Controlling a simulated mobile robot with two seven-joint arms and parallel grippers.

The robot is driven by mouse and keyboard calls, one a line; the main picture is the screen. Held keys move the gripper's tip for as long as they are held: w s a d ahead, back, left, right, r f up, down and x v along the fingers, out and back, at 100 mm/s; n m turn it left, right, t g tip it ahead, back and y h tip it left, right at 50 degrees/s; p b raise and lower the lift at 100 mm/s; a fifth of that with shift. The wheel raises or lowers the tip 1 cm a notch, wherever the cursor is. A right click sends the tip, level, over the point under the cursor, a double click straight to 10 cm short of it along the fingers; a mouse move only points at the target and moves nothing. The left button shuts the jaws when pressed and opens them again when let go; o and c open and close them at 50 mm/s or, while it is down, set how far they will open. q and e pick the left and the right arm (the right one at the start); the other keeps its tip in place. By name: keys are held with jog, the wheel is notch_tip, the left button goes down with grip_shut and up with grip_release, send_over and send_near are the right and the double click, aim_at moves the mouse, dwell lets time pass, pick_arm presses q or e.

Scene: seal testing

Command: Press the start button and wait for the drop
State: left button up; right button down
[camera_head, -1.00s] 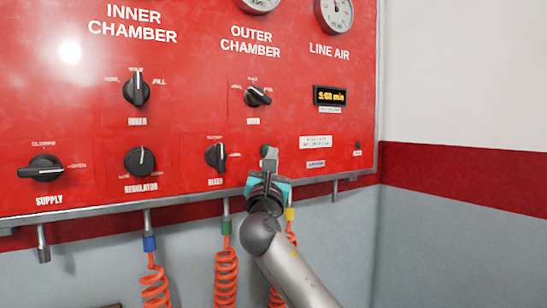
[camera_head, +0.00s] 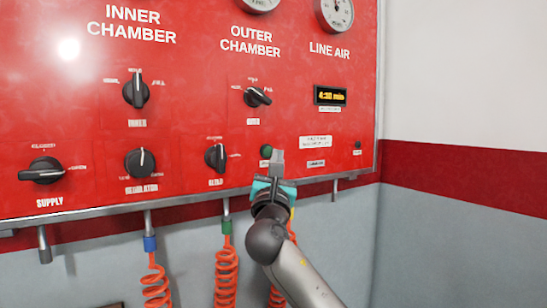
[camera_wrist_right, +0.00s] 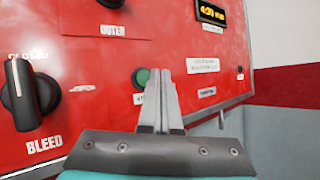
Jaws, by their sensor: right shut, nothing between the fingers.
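The timer display (camera_head: 330,96) is lit and reads about 4:30 min in the head view. My left gripper is not in view.
The red panel (camera_head: 190,122) carries several black knobs, including the bleed knob (camera_wrist_right: 30,93) left of the button. Gauges (camera_head: 335,14) sit at the top. Coiled orange hoses (camera_head: 226,275) hang below the panel. The wall at right is clear.

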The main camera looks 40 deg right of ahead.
jog(key=s, duration=0.3)
jog(key=s+p, duration=0.1)
jog(key=shift+s+a, duration=0.25)
jog(key=shift+s, duration=0.1)
dwell(0.7)
